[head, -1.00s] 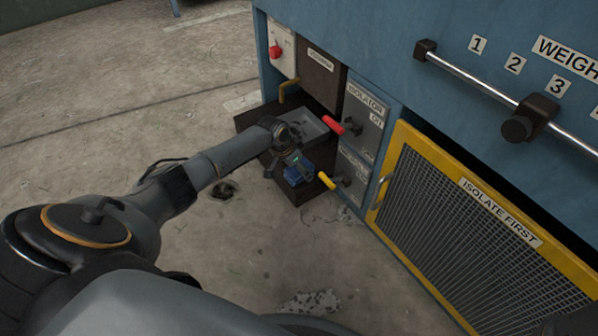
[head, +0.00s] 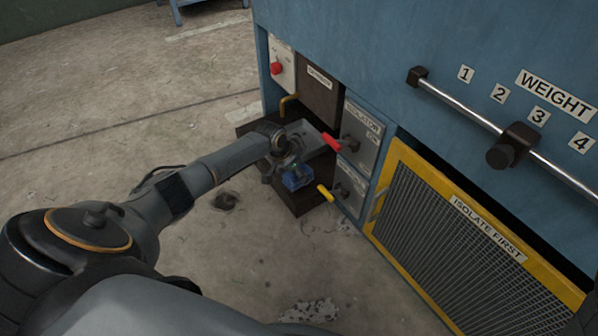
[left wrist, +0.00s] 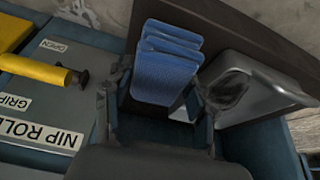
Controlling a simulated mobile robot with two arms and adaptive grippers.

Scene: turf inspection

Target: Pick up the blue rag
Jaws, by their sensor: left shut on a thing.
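The blue rag (head: 297,178) is a folded, ribbed cloth. My left gripper (head: 285,170) has it over the open dark drawer at the foot of the blue machine. In the left wrist view the rag (left wrist: 165,70) stands between the two fingers of my left gripper (left wrist: 163,105), which is shut on it. The lower part of the rag is hidden by the gripper. My right gripper is in neither view.
A red lever (head: 331,142) and a yellow lever (head: 325,193) jut out close to the right. A yellow-framed mesh guard (head: 450,240) stands further right.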

